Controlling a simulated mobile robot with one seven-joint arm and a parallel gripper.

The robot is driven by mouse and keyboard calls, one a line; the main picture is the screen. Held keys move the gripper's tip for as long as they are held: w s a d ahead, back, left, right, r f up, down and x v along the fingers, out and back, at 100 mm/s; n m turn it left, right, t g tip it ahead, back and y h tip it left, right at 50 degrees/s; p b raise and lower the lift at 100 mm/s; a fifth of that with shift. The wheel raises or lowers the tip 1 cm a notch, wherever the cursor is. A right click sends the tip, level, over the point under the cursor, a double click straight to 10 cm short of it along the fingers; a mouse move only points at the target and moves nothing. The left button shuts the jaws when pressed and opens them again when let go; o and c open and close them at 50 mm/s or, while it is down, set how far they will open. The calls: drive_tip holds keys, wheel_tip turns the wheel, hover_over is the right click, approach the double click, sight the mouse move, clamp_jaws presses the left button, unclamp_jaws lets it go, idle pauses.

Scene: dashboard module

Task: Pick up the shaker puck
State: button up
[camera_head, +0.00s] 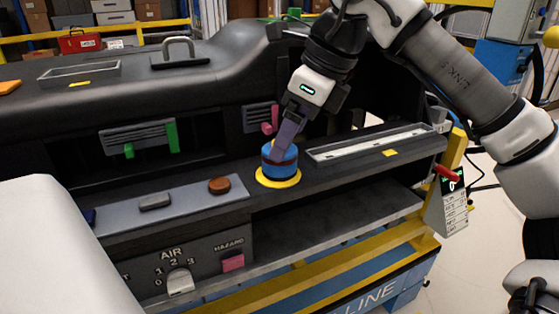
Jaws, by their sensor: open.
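My gripper (287,143) points down at the puck from above and slightly right. Its purple-grey fingers reach the top of the puck and overlap it in the picture. My gripper is open; whether the fingers touch the puck cannot be told from this angle.
A recessed tray (370,143) lies right of the puck. A brown round knob (219,185) and a grey button (156,202) sit to its left. The air vent (139,139) with green tabs and a pink tab (270,121) stand behind. An open shelf (340,216) runs below.

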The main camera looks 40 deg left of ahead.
drive_tip(key=x, duration=0.5)
drive_tip(key=shift+a, duration=0.15)
drive_tip(key=shift+c, duration=0.5)
drive_tip(key=c, duration=1.2)
drive_tip(key=shift+c, duration=0.4)
drive_tip(key=shift+r, duration=0.15)
